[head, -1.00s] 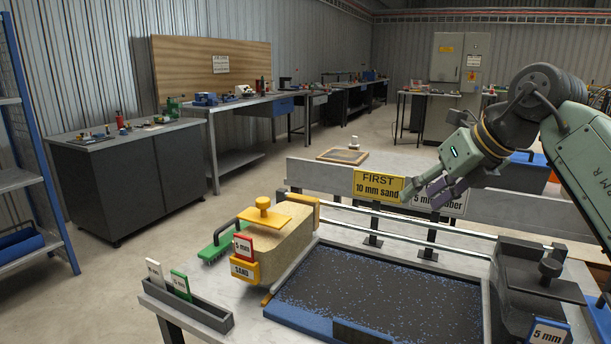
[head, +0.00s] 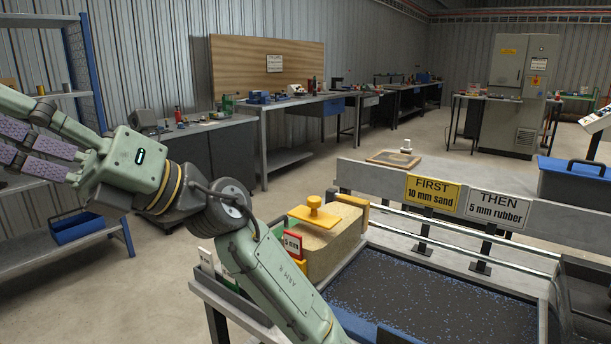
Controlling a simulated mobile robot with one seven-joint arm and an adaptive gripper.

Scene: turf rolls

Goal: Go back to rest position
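My gripper (head: 42,143) is at the left edge of the head view, raised in front of the shelf rack and pointing left. Its purple-padded fingers show, with a gap between them, and nothing is visible between them; the fingertips lie at or past the picture edge. My green arm reaches up from the bottom middle and bends left. It is clear of the work table and hides part of the table's left end.
A table holds a sand-coloured block with a yellow handle (head: 314,212) and a dark tray with blue specks (head: 430,300). Signs (head: 432,192) stand behind. A shelf rack (head: 85,75) with a blue bin (head: 80,228) is at left. Open floor lies beyond.

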